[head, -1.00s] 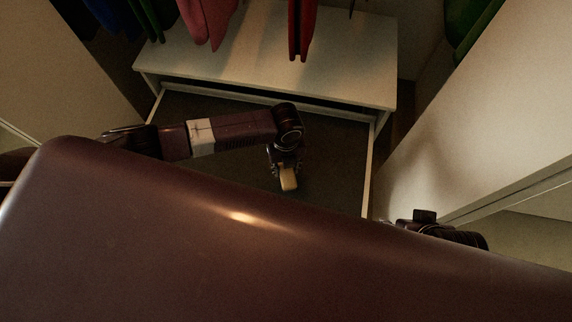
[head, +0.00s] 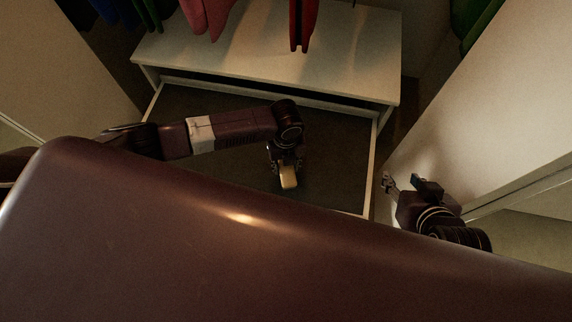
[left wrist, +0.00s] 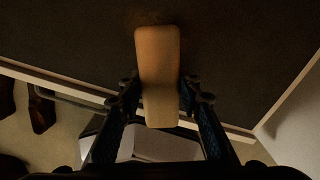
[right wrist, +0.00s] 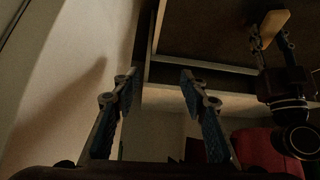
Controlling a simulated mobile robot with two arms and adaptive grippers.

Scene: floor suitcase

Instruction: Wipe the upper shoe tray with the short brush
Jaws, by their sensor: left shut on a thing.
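The short brush (head: 289,177) shows as a pale wooden block, held over the dark surface of the upper shoe tray (head: 225,108). My left gripper (head: 285,163) is shut on it; the left wrist view shows the brush (left wrist: 158,75) between both fingers. The far end of the brush is over the tray's dark surface (left wrist: 65,35); its bristles are hidden, and I cannot tell whether it touches. My right gripper (head: 402,182) is to the right of the tray's right edge. In the right wrist view its fingers (right wrist: 158,82) are apart and empty.
A white bench (head: 265,60) stands behind the tray, with clothes (head: 302,25) hanging above. A white panel (head: 490,120) rises on the right, close to my right gripper. Dark brown objects, perhaps shoes (left wrist: 42,110), lie below the tray's edge in the left wrist view.

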